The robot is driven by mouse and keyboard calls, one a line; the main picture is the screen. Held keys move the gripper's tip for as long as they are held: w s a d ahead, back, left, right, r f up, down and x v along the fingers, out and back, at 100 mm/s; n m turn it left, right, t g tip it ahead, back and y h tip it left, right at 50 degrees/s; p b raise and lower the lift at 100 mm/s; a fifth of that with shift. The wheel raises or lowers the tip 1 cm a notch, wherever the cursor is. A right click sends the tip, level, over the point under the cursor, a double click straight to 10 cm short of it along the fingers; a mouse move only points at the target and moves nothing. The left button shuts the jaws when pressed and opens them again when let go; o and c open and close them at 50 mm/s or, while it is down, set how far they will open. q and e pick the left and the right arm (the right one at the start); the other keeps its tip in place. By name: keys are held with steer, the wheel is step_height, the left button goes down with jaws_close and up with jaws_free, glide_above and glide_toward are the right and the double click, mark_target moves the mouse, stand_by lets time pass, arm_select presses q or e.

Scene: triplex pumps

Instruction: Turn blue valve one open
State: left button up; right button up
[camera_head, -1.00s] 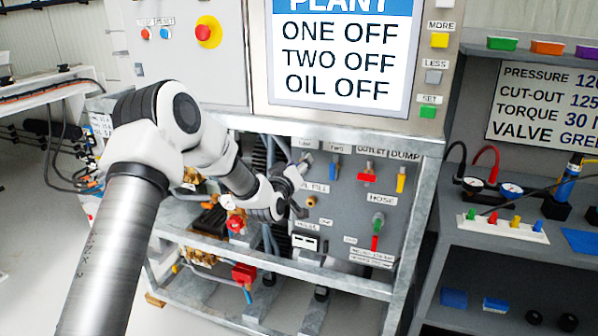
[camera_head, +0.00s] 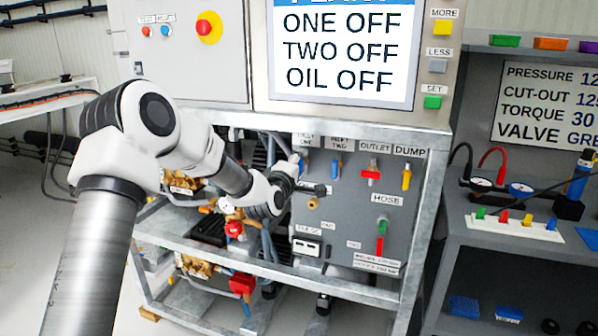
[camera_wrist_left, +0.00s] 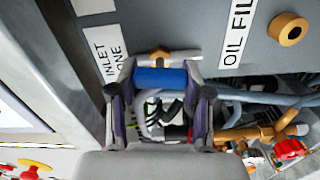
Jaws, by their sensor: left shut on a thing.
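The blue handle of valve one (camera_wrist_left: 160,77) lies between the two fingers of my left gripper (camera_wrist_left: 160,98) in the left wrist view, beside the label INLET ONE (camera_wrist_left: 104,50). The fingers are shut on the handle from both sides. In the head view my left gripper (camera_head: 302,174) is at the upper left of the grey valve panel and mostly hides this valve. The screen (camera_head: 342,50) reads ONE OFF, TWO OFF, OIL OFF. My right gripper is in neither current view.
A second blue valve handle (camera_head: 335,168), a red outlet handle (camera_head: 371,173) and a yellow dump handle (camera_head: 406,177) stand to the right on the panel. A brass oil-fill fitting (camera_wrist_left: 288,30) is close by. A galvanised frame rail (camera_head: 330,130) runs above the panel.

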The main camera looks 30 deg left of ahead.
arm_select(q)
steer(key=shift+n+b, duration=0.35)
steer(key=shift+n, duration=0.35)
steer(key=o, duration=1.2)
steer(key=shift+s, duration=0.1)
steer(key=v, duration=1.1)
steer(key=shift+s+f, duration=0.1)
steer(key=shift+s, duration=0.25)
